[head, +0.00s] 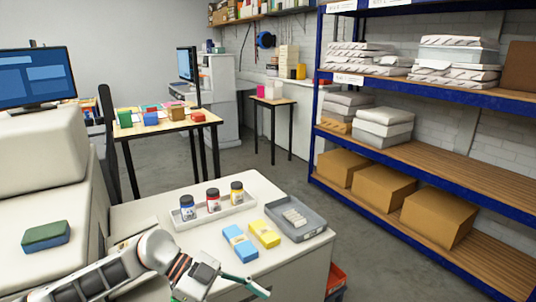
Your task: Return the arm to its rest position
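My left arm comes in from the lower left, low over the front of the white counter (150,208). My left gripper (242,286) is at the bottom edge of the head view, in front of the blue box. One teal finger points to the right; the rest is cut off by the frame, so I cannot tell whether it is open or shut. I see nothing held in the visible part. My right arm and gripper are not in view.
On the counter are a white tray (227,219) with three jars, a blue box (240,243), a yellow box (264,234) and a grey tray (309,222).

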